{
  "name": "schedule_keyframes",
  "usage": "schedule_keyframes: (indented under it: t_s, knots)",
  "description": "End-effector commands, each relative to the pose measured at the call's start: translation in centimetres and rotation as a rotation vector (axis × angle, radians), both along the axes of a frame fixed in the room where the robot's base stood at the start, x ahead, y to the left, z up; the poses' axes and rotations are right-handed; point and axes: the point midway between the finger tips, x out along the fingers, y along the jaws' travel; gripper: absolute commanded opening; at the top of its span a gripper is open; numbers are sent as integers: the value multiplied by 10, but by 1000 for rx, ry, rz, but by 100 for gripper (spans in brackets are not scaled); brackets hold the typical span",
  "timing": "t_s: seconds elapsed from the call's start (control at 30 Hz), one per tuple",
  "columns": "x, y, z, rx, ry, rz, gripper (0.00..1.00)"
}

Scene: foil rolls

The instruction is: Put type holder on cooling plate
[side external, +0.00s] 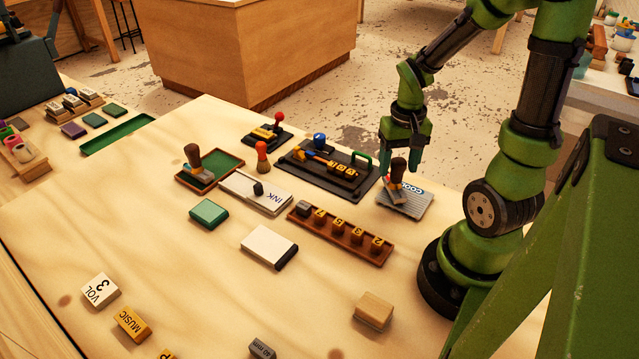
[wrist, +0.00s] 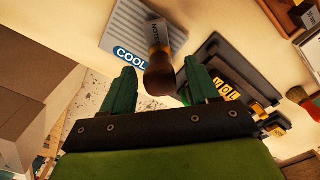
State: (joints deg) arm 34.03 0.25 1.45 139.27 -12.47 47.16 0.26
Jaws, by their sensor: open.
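The cooling plate (side external: 408,204) is a grey ribbed plate marked COOL, lying on the table near my arm's base. In the wrist view the plate (wrist: 145,30) is at the top. A tool with a dark brown wooden handle, which looks like the type holder (side external: 397,172), stands upright at the plate's left side. My gripper (side external: 406,158) is open at the handle's height. In the wrist view my gripper (wrist: 159,76) has one finger each side of the handle, with gaps.
A black tray with brass letters (side external: 328,170) lies just left of the plate. A wooden rack of brass type (side external: 340,234) lies in front. A similar handled tool (side external: 193,162) stands on a green tray farther left. The table front right is mostly clear around a wooden block (side external: 374,310).

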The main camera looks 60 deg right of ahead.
Motion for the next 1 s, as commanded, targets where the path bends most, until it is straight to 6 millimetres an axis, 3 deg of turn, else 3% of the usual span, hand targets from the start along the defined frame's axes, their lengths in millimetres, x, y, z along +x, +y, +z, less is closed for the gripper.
schedule_keyframes:
  t_s: [0.5, 0.73, 0.87, 1.0]
  knots:
    - [1, 0, 97, -4, -6, 0, 60]
    - [2, 4, 120, -4, -16, 12, 60]
    - [16, 40, 131, -25, -145, 115, 60]
    - [28, 102, 148, -24, -383, 275, 60]
